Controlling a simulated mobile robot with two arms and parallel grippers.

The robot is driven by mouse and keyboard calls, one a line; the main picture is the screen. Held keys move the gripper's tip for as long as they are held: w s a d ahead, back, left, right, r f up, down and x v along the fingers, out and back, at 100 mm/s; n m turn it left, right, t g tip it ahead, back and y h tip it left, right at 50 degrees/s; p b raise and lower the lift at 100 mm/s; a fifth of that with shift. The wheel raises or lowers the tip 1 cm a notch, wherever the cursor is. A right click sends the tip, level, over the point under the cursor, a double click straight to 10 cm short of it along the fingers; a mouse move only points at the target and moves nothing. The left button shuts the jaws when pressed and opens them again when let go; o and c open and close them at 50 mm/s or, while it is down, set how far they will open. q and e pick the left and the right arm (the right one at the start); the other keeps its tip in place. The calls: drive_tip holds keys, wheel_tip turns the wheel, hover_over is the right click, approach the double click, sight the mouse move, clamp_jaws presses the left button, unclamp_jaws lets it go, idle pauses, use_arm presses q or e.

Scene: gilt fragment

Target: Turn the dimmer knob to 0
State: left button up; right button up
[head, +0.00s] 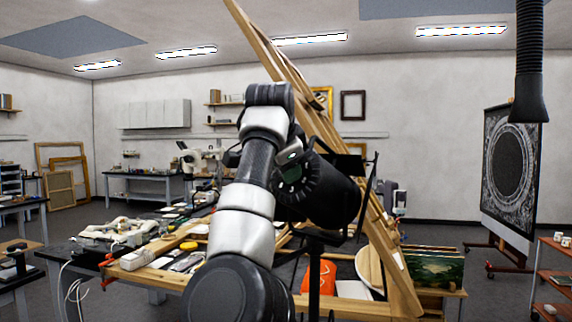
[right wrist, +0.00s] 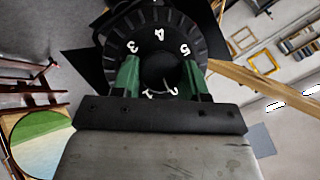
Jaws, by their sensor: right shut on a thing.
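The dimmer knob (right wrist: 160,72) is a dark round knob in the middle of a black ribbed dial (right wrist: 145,42) in the right wrist view. White digits 3, 4 and 5 show around the dial's upper part; marks low on it are partly covered, and I cannot tell where the knob points. My right gripper (right wrist: 161,78) is shut on the knob, one green finger on each side. In the head view, my right gripper (head: 291,166) is against the black lamp housing (head: 335,195), and the knob is hidden. My left gripper is not in view.
A tall wooden easel frame (head: 392,250) leans close behind the lamp. A cluttered workbench (head: 160,277) with tools stands below and to the left. A black hose (head: 529,60) hangs at the right, near a large dark ornate panel (head: 510,165).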

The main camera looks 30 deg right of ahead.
idle(0.4)
drive_tip(key=o, duration=0.9)
drive_tip(key=b+v, duration=0.1)
drive_tip(key=v, duration=0.9)
drive_tip(key=shift+s+a+r+b, duration=0.2)
drive_tip(key=shift+r+b, duration=0.15)
